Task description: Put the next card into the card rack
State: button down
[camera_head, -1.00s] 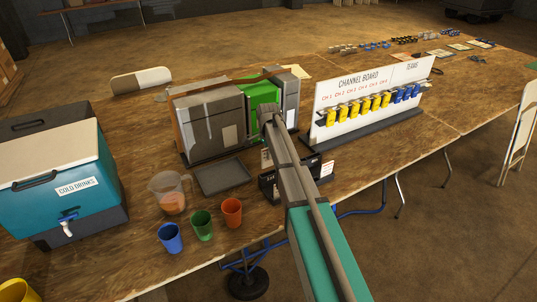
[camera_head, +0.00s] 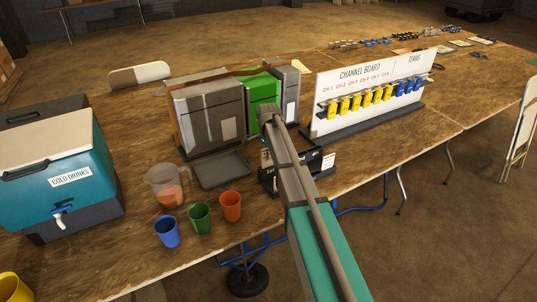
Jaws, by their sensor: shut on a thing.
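A black rack-like holder with a white label (camera_head: 328,162) stands on the wooden table, mostly behind my arm; I take it to be the card rack (camera_head: 268,180). Its slots and any cards in it are too small or hidden to make out. My arm reaches from the bottom right up to a point over the holder, in front of a green-and-grey case. My gripper is hidden behind the arm, so its jaws and anything in them do not show. No separate card can be made out.
A grey-and-green case (camera_head: 262,95) and a grey tray (camera_head: 222,170) stand behind and left of the holder. A jug (camera_head: 167,186), blue, green and orange cups (camera_head: 230,206), and a drinks cooler (camera_head: 70,175) are left. The channel board (camera_head: 372,92) stands right.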

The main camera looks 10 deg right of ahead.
jog(key=shift+f+b, duration=0.5)
jog(key=shift+f, duration=0.15)
jog(key=c, duration=0.7)
grip_release()
jog(key=shift+r, duration=0.15)
